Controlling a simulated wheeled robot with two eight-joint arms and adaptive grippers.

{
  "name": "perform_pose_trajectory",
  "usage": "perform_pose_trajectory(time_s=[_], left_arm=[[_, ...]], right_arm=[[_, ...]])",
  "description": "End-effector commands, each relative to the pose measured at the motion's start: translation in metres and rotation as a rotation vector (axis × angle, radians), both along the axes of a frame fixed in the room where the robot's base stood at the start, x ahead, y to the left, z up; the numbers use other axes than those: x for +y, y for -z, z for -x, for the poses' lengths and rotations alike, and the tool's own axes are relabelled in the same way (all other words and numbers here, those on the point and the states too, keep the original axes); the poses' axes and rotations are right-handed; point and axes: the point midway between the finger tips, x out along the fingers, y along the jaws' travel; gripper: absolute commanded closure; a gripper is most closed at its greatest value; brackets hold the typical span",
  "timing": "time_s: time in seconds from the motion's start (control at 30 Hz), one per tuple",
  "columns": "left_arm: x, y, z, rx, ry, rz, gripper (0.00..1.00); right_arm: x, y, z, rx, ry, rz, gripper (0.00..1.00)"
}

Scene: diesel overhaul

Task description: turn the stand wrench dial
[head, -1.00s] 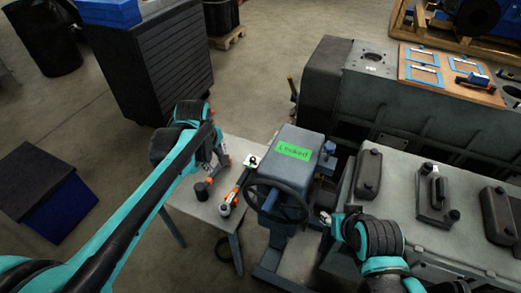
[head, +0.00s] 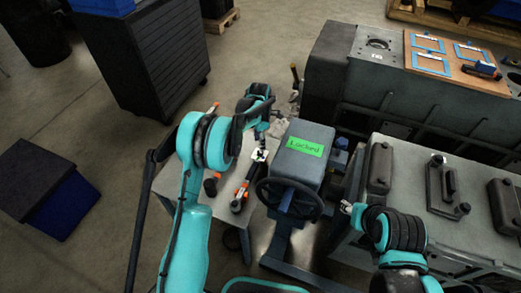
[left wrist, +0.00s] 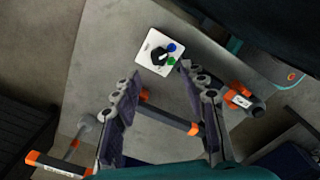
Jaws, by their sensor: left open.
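The dial is a black knob (left wrist: 159,56) on a small white plate with a blue and a green spot, on the grey table. In the head view the white plate (head: 259,155) shows beside the green-labelled stand. My left gripper (left wrist: 158,78) is open, its two fingers spread short of the dial in the left wrist view, with nothing between the tips. In the head view the left gripper (head: 261,143) hangs over the table close to the plate. My right gripper (head: 346,207) is near the grey bench; its jaws are too small to read.
A stand with a black handwheel (head: 290,199) and a green "Locked" label (head: 305,147) is close on the right. A dark cabinet (head: 150,60) stands behind.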

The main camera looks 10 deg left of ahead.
Motion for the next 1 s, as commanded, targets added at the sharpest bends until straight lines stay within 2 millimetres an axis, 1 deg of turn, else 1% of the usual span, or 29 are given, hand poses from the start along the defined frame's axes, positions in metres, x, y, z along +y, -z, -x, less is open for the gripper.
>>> perform_pose_trajectory(time_s=[0.03,0.2,0.3,0.43,0.63,0.67,0.7,0.77,0.8,1.0], left_arm=[[0.0,0.011,0.0,0.0,0.0,0.0,0.57],[0.0,0.04,0.0,-0.001,0.001,-0.001,0.57],[0.0,0.054,0.0,-0.001,0.002,0.0,0.57],[0.0,0.061,0.0,-0.001,0.002,0.0,0.57],[0.0,0.061,0.0,-0.001,0.002,0.0,0.57],[0.0,0.06,0.0,-0.001,0.002,0.0,0.62],[0.0,0.06,0.0,-0.001,0.002,0.0,0.73],[0.0,0.06,0.0,-0.001,0.002,0.0,0.89],[0.0,0.06,0.0,-0.001,0.002,0.0,0.99],[0.0,0.06,0.0,-0.001,0.004,0.0,1.0]], right_arm=[[0.0,0.005,0.0,0.0,0.0,0.0,0.6],[0.0,0.016,0.0,0.0,0.0,0.0,0.6],[0.0,0.021,0.0,0.0,0.0,0.0,0.6],[0.0,0.023,0.0,0.0,0.0,0.0,0.6],[0.0,0.022,0.0,0.0,0.0,0.0,0.6],[0.0,0.022,0.0,0.0,0.0,0.0,0.6],[0.0,0.022,0.0,0.0,0.0,0.0,0.6],[0.0,0.022,0.0,0.0,0.0,0.0,0.6],[0.0,0.022,0.0,0.0,0.0,0.0,0.6],[0.0,0.022,0.0,0.0,0.0,0.0,0.6]])
